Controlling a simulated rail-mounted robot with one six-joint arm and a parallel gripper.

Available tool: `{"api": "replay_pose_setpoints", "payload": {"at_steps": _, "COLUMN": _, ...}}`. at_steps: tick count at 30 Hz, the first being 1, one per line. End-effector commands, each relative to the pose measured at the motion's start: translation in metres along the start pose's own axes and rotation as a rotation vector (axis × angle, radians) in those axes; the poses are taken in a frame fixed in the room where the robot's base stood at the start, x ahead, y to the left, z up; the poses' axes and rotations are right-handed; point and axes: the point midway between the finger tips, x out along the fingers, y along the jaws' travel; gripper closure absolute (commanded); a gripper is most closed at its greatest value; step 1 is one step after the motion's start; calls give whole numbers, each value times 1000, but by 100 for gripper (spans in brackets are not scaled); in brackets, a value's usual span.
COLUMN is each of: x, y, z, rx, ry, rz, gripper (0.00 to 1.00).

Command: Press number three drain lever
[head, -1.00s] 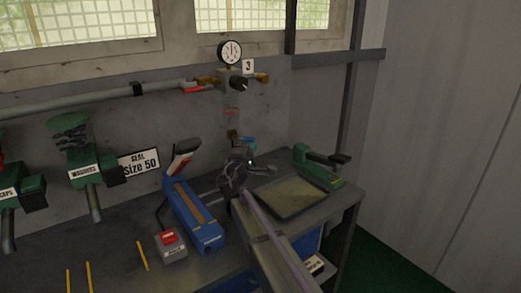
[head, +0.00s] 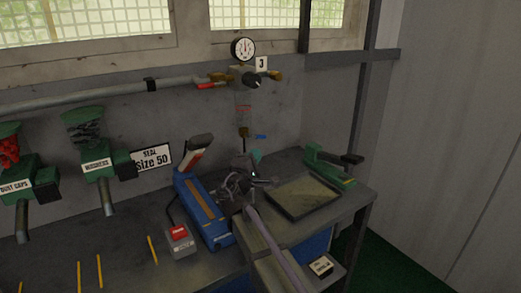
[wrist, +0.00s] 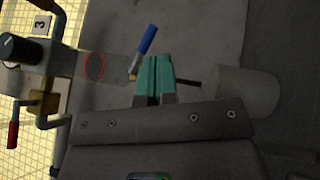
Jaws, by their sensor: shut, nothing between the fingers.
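The unit with the number 3 tag (head: 262,64) hangs on the back wall under a round gauge (head: 244,48). Its blue drain lever (head: 261,137) sticks out to the right at the bottom, beside a brass fitting (head: 243,132). In the wrist view the blue lever (wrist: 147,40) lies just beyond my teal fingertips, tilted. My gripper (wrist: 152,58) is shut and empty, its fingers together. In the head view my gripper (head: 257,156) is just below the lever. A small gap seems to show between them; I cannot tell the depth.
A bench under the wall holds a blue tool (head: 203,208), a shallow tray (head: 303,197), a green clamp-like tool (head: 330,168) and a grey box with a red button (head: 179,236). Red-handled valve (head: 205,86) and pipe are above. A grey cylinder (wrist: 245,92) is right of my fingers.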

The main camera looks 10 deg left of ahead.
Motion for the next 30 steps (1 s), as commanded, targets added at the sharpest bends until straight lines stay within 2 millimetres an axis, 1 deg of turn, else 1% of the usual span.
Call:
{"api": "replay_pose_setpoints", "payload": {"at_steps": 1, "x": -14, "y": 4, "z": 3, "rx": 1, "ry": 1, "rz": 0, "gripper": 100}}
{"api": "replay_pose_setpoints", "payload": {"at_steps": 6, "x": -52, "y": 13, "z": 4, "rx": 0, "ry": 2, "rz": 1, "gripper": 100}}
{"api": "replay_pose_setpoints", "payload": {"at_steps": 9, "x": -68, "y": 17, "z": 4, "rx": 0, "ry": 1, "rz": 1, "gripper": 100}}
{"api": "replay_pose_setpoints", "payload": {"at_steps": 12, "x": -77, "y": 19, "z": 4, "rx": 0, "ry": 0, "rz": 0, "gripper": 100}}
{"api": "replay_pose_setpoints", "payload": {"at_steps": 16, "x": -80, "y": 20, "z": 4, "rx": 0, "ry": -1, "rz": 0, "gripper": 100}}
{"api": "replay_pose_setpoints", "payload": {"at_steps": 23, "x": -80, "y": 20, "z": 4, "rx": 0, "ry": -1, "rz": 0, "gripper": 100}}
{"api": "replay_pose_setpoints", "payload": {"at_steps": 25, "x": -78, "y": 18, "z": 9, "rx": 6, "ry": -11, "rz": -12, "gripper": 100}}
{"api": "replay_pose_setpoints", "payload": {"at_steps": 26, "x": -76, "y": 17, "z": 14, "rx": 12, "ry": -22, "rz": -23, "gripper": 100}}
{"api": "replay_pose_setpoints", "payload": {"at_steps": 28, "x": -70, "y": 9, "z": 35, "rx": 41, "ry": -63, "rz": -74, "gripper": 100}}
{"api": "replay_pose_setpoints", "payload": {"at_steps": 29, "x": -66, "y": 4, "z": 49, "rx": 59, "ry": -92, "rz": -106, "gripper": 100}}
{"api": "replay_pose_setpoints", "payload": {"at_steps": 30, "x": -61, "y": -5, "z": 70, "rx": 90, "ry": -138, "rz": -161, "gripper": 100}}
